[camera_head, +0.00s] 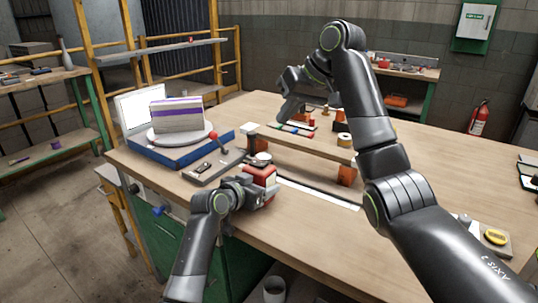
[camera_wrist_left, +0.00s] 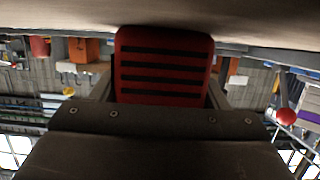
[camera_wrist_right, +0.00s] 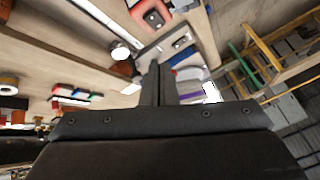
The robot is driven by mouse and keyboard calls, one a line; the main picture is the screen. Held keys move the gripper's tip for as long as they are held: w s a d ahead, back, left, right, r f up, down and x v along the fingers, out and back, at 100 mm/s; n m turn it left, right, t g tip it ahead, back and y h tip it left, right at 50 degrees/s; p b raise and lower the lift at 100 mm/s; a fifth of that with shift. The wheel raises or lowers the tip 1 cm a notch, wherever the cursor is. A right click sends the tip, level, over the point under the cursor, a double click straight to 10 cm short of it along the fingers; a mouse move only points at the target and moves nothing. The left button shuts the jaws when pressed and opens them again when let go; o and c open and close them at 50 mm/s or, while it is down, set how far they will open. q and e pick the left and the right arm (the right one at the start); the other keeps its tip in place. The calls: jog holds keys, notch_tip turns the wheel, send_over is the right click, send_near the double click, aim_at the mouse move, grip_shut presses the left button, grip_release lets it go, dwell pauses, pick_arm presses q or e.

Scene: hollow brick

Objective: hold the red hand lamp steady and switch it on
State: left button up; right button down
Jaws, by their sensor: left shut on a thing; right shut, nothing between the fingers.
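The red hand lamp (camera_head: 262,171) is near the front edge of the workbench in the head view. My left gripper (camera_head: 256,188) is shut on it from the front. In the left wrist view the lamp's red body with dark stripes (camera_wrist_left: 163,66) fills the space between the fingers. My right gripper (camera_head: 284,117) is above the bench, behind the lamp and apart from it, with its fingers together and empty. The closed fingertips (camera_wrist_right: 160,72) show in the right wrist view, where a red-orange body, seemingly the lamp (camera_wrist_right: 150,12), is at the top. Its switch cannot be made out clearly.
A plank (camera_head: 300,140) on orange supports (camera_head: 347,174) stands behind and right of the lamp. A grey plate (camera_head: 205,168) and a blue base (camera_head: 170,152) lie left.

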jog(key=n, duration=0.2)
jog(key=s+n, duration=0.1)
jog(key=n, duration=0.3)
jog(key=shift+s+d+r, duration=0.1)
jog(key=shift+s+d, duration=0.2)
jog(key=shift+d, duration=0.05)
send_over(260, 163)
jog(key=s+d, duration=0.2)
jog(key=f, duration=0.7)
jog(key=shift+w+f, duration=0.15)
jog(key=shift+w, duration=0.1)
notch_tip(260, 163, down, 4)
jog(key=shift+r, duration=0.2)
jog(key=shift+d+f, duration=0.1)
jog(key=shift+f, duration=0.35)
